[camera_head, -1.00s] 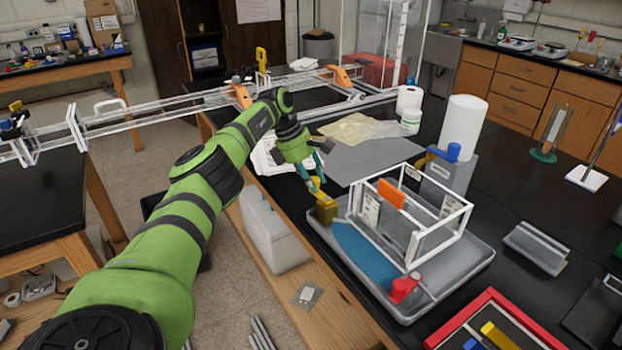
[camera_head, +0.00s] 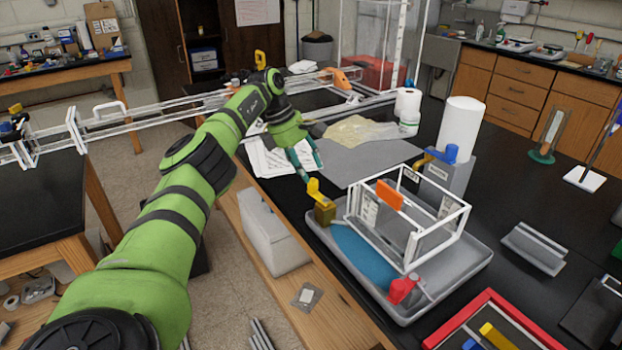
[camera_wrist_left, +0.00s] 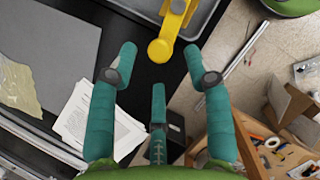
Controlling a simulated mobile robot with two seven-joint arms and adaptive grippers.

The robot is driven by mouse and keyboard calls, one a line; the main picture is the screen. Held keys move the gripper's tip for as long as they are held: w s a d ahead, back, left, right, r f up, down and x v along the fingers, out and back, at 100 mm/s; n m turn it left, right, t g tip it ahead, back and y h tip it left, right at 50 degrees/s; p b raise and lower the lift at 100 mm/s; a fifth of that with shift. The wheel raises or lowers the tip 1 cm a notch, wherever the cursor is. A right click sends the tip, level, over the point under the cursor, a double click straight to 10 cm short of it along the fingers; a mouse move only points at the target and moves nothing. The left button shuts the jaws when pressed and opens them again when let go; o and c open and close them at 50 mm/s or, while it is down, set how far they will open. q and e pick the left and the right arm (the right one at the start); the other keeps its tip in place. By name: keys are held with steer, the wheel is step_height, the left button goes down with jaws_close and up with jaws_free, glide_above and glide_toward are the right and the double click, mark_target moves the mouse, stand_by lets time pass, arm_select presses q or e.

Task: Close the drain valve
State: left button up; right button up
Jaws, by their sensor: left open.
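A valve with a yellow lever (camera_head: 317,191) on a brass-coloured body (camera_head: 325,213) sits at the left corner of the grey tray (camera_head: 462,268). The lever rises from the body and leans left. In the left wrist view the yellow lever (camera_wrist_left: 172,35) has its rounded end between and just beyond the fingertips, with no clear contact. My left gripper (camera_head: 311,168) is open and empty, behind and above the lever, its teal fingers spread in the left wrist view (camera_wrist_left: 160,55). No label shows which valve is the drain valve. My right gripper is out of view.
A clear box with a white frame (camera_head: 408,222) stands in the tray beside blue water (camera_head: 362,255). A red-handled fitting (camera_head: 402,289) is at the tray's front. A blue-handled fitting (camera_head: 455,153) tops a grey block behind. Papers (camera_head: 268,158) lie left of the gripper.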

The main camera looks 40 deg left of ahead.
arm_select(q)
steer(key=v, duration=0.7)
steer(key=shift+d+r, duration=0.1)
